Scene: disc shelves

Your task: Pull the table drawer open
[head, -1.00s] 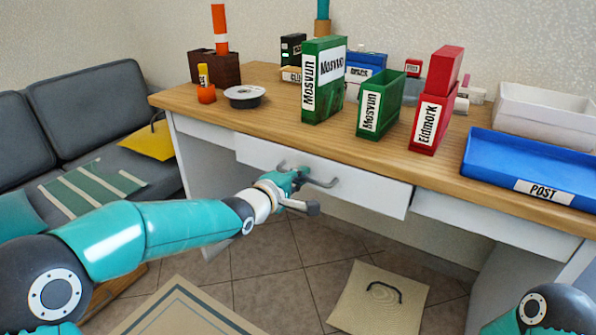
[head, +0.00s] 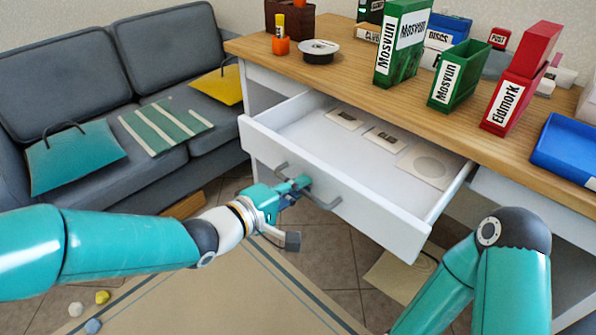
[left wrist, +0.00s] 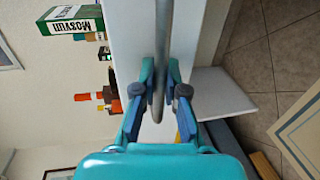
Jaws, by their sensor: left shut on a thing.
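The white table drawer (head: 345,188) is pulled well out from under the wooden table top (head: 400,95). Its inside shows, with several flat items lying in it, among them a square sleeve with a round shape (head: 430,166). The grey drawer handle (head: 328,200) is on its front. My left gripper (head: 299,185) is shut on the handle at its left part; the left wrist view shows both fingers (left wrist: 160,90) on either side of the grey bar (left wrist: 159,60). My right arm is at the lower right, and its gripper is out of view.
A grey sofa (head: 160,60) is at the left. A mat (head: 235,295) lies on the tiled floor.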

